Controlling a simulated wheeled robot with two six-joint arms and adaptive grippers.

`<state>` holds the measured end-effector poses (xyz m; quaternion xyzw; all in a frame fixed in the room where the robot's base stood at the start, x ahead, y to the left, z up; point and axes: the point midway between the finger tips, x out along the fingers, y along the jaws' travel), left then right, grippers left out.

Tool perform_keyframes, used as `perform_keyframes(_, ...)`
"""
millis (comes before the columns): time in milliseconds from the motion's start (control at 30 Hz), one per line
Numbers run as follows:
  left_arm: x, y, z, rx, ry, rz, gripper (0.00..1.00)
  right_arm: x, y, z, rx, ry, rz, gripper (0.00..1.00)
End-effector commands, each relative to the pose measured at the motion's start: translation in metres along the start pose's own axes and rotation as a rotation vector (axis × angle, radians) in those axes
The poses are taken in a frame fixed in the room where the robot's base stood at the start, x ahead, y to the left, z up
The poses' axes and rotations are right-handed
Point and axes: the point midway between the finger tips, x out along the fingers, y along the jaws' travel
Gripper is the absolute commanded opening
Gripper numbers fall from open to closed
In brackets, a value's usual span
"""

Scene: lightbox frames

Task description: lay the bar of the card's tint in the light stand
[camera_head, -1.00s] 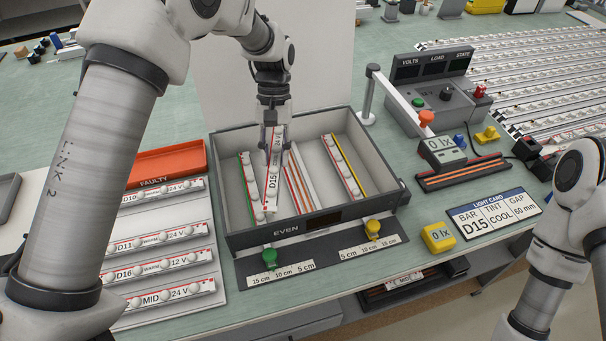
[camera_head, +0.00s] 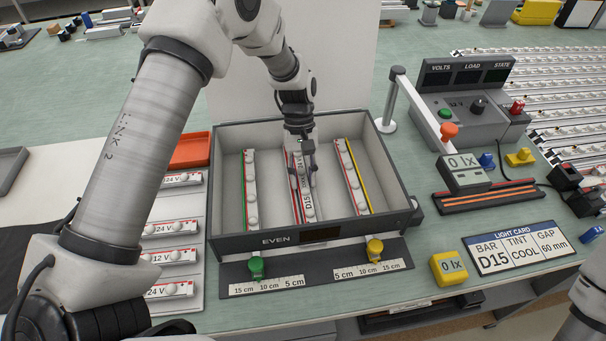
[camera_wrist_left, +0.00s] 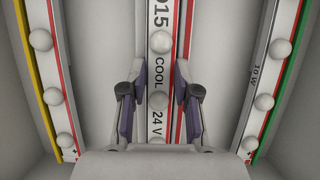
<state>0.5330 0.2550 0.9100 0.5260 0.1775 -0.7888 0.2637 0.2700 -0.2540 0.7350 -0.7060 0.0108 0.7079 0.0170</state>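The light card (camera_head: 517,246) reads bar D15, tint COOL, gap 60 mm. The light stand is a grey open box (camera_head: 222,190) marked EVEN. The white D15 bar (camera_head: 307,202), lettered COOL and 24 V, lies lengthwise along the box's middle; it also shows in the left wrist view (camera_wrist_left: 160,110). My right gripper is out of view.
Bars beside a green strip (camera_head: 250,190) and a yellow strip (camera_head: 353,178) flank the middle bar. Green (camera_head: 257,266) and yellow (camera_head: 375,250) knobs stand on the front scales. A bar rack (camera_head: 176,222) and an orange tray (camera_head: 190,151) lie left; a 0 lx meter (camera_head: 464,173) stands right.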

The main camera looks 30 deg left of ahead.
Motion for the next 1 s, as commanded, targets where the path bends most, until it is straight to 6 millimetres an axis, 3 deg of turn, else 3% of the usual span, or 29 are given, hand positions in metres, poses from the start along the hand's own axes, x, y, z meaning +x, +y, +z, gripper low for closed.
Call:
perform_keyframes(33,0.000,0.000,0.000,0.000,0.000,0.000,0.45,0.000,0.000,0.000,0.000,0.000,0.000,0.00)
perform_keyframes(67,0.000,0.000,0.000,0.000,0.000,0.000,0.55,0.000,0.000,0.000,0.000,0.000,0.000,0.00)
perform_keyframes(467,-0.007,0.000,0.000,0.001,0.001,0.002,0.56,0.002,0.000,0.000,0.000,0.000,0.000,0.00)
perform_keyframes(567,-0.024,0.001,-0.001,0.000,0.003,0.003,0.56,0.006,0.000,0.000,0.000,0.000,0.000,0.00)
perform_keyframes(800,-0.086,0.001,-0.001,0.000,0.004,0.003,0.56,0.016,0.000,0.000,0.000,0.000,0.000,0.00)
perform_keyframes(1000,-0.117,0.000,0.000,0.000,0.000,0.001,0.56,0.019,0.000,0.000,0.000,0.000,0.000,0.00)
